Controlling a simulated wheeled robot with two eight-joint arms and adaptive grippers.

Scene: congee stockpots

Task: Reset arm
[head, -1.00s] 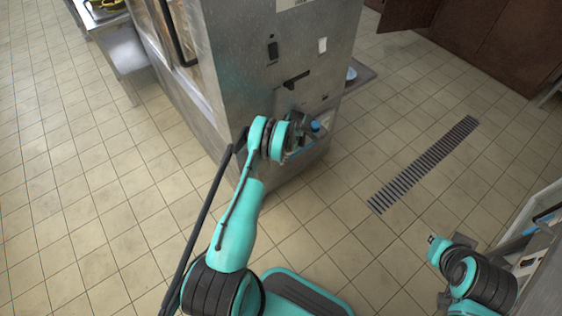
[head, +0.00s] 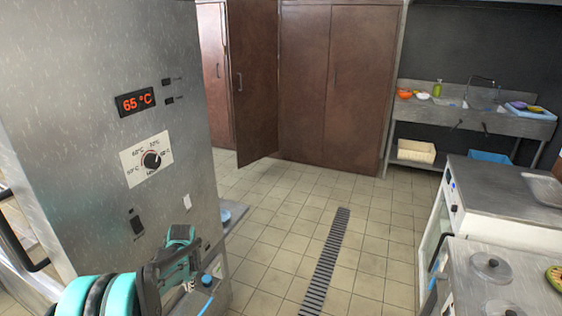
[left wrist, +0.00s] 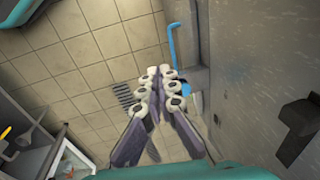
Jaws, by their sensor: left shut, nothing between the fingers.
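My left gripper (head: 190,284) is low in the head view, in front of the steel cabinet at the left, partly hidden by my teal and black wrist. In the left wrist view its fingers (left wrist: 160,76) are together at the tips, with nothing between them. The steel cabinet's wall (left wrist: 248,70) fills the right of that view, close beside the fingers. My right gripper is not in view.
The steel cabinet (head: 100,80) has a 65 °C display and a dial. Tiled floor (head: 270,240) with a drain grate (head: 325,265) is open in the middle. Steel counters (head: 505,205) stand at right, a sink (head: 470,100) and brown cupboards (head: 335,80) behind.

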